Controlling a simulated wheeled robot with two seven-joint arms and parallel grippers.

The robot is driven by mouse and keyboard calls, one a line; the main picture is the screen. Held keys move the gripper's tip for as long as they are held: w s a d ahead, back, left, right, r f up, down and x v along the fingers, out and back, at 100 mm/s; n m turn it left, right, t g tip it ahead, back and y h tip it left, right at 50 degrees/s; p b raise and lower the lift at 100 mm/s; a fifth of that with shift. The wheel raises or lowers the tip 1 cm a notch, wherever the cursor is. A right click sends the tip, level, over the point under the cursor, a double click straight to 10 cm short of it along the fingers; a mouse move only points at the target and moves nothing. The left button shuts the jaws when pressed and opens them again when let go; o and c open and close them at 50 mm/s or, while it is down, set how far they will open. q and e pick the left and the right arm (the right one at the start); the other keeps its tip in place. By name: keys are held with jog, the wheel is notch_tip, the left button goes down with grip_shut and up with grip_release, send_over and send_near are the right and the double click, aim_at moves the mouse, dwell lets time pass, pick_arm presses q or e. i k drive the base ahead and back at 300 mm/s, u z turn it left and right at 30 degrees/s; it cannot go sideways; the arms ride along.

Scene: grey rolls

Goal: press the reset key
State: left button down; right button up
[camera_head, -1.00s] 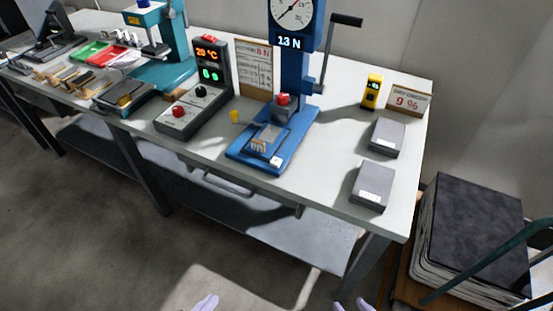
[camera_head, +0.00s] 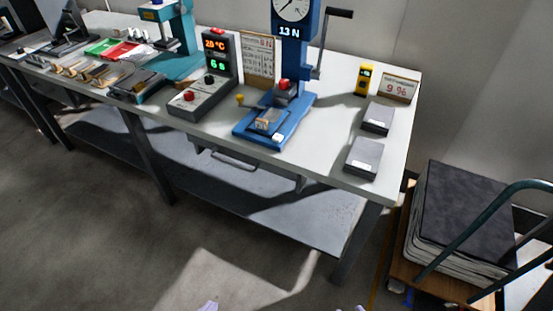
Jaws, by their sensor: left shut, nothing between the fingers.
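A blue press (camera_head: 292,52) with a round dial and a "13 N" readout stands on the workbench (camera_head: 325,165). A small white key (camera_head: 278,138) sits at the front corner of its blue base; its marking is too small to read. A red knob (camera_head: 283,84) is on the press. To its left, a dark control box (camera_head: 203,97) has a red button (camera_head: 189,96) and a black knob (camera_head: 209,79). Only the lavender tips of my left gripper (camera_head: 208,306) show at the bottom edge, shut and empty. My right gripper (camera_head: 350,309) barely shows, its tips apart. Both are well away from the bench.
Two grey boxes (camera_head: 377,118) (camera_head: 364,157), a yellow meter (camera_head: 365,79) and a "9 %" card (camera_head: 397,87) occupy the bench's right end. A trolley with stacked dark sheets (camera_head: 466,205) stands right of the bench. The floor before the bench is clear.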

aim_at(278, 137)
jog(key=k, duration=0.9)
jog(key=z, duration=0.6)
jog(key=i, duration=0.65)
jog(key=z, duration=0.65)
jog(key=i, duration=0.95)
jog(key=u, duration=0.95)
jog(key=i, duration=0.55)
jog(key=u, duration=0.5)
